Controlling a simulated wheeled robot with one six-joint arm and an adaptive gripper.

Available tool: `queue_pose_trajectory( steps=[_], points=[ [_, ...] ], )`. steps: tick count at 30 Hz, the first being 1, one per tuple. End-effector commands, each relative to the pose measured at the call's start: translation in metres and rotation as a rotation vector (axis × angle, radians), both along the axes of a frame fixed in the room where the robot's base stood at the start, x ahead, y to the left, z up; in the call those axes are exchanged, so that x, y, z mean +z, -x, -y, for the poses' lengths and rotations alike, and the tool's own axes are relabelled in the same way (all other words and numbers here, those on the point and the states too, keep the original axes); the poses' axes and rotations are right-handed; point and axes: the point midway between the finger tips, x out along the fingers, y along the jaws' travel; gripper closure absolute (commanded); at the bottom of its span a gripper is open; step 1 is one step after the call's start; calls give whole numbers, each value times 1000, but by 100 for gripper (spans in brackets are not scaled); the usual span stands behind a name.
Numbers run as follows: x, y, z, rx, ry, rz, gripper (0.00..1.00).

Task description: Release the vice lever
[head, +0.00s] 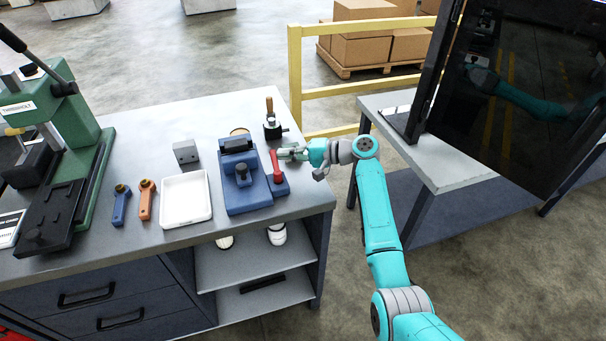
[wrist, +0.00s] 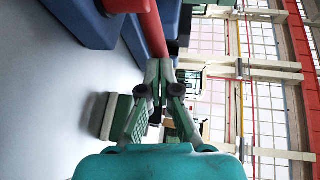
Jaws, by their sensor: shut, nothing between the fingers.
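The vice (head: 247,198) is a blue block with a dark top, standing near the right end of the workbench. Its red lever (head: 275,166) stands up from a blue base on the vice's right side. In the wrist view the red lever (wrist: 149,32) runs down to my fingertips, with the blue body (wrist: 92,22) on the left. My gripper (head: 281,154) is at the right of the lever's upper part, with its fingers shut and empty. In the wrist view my gripper (wrist: 159,66) is at the lever's end; I cannot tell whether they touch.
A dark fixture with a wooden handle (head: 270,107) stands behind my gripper. A white tray (head: 186,222), a grey block (head: 186,151), blue (head: 121,207) and orange (head: 147,202) tools and a green press (head: 84,130) are to the left. A yellow rail (head: 294,70) stands behind the bench.

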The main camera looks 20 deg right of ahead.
Motion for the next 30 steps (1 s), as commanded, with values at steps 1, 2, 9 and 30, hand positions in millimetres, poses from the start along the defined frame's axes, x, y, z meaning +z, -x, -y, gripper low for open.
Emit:
queue_pose_trajectory(
  steps=[1, 2, 9, 30],
  points=[
    [0, -1, -2, 1, 0, 1, 100],
    [0, -2, -3, 1, 0, 1, 100],
    [1, -4, -7, 1, 0, 1, 100],
    [2, -5, -10, 4, 0, 2, 100]
  ],
)
